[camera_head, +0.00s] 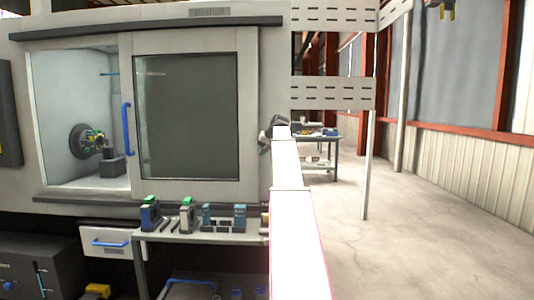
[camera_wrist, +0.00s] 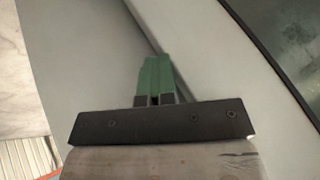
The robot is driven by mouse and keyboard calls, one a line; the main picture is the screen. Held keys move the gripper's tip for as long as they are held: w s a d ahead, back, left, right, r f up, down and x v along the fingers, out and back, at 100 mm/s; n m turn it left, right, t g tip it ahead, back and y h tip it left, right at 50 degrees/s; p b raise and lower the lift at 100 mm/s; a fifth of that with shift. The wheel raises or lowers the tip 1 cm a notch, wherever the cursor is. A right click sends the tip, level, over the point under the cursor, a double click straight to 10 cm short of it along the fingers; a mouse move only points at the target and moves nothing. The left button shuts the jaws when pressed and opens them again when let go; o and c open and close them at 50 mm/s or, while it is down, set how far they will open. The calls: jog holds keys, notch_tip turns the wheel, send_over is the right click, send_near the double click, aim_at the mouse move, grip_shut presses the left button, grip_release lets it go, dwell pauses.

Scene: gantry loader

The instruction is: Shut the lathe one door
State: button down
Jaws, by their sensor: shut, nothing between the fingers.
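The lathe door (camera_head: 251,110) is a grey sliding panel with a dark window (camera_head: 186,116) and a blue vertical handle (camera_head: 127,129) on its left edge. It stands open: the left part of the lathe opening (camera_head: 65,75) is uncovered, showing the chuck (camera_head: 86,141) inside. My gripper (camera_head: 263,140) is at the door's right edge, mostly hidden behind my white arm. In the wrist view my green fingers (camera_wrist: 155,62) are shut and empty, over a grey surface beside a raised edge, with the dark window at upper right. I cannot tell whether they touch the door.
A small bench (camera_head: 200,233) with several blue and green tool holders stands below the door. A slotted grey gantry beam (camera_head: 333,93) and its post (camera_head: 367,165) stand right of my arm. A table (camera_head: 318,140) is farther back. The floor (camera_head: 430,215) at right is clear.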

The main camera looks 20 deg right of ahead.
aim_at(145, 155)
jog(key=w+a, duration=0.8)
jog(key=a, duration=0.9)
jog(key=w+a, duration=0.9)
jog(key=a, duration=0.8)
jog(key=w+a, duration=0.9)
jog(key=a, duration=0.8)
jog(key=shift+w, duration=0.15)
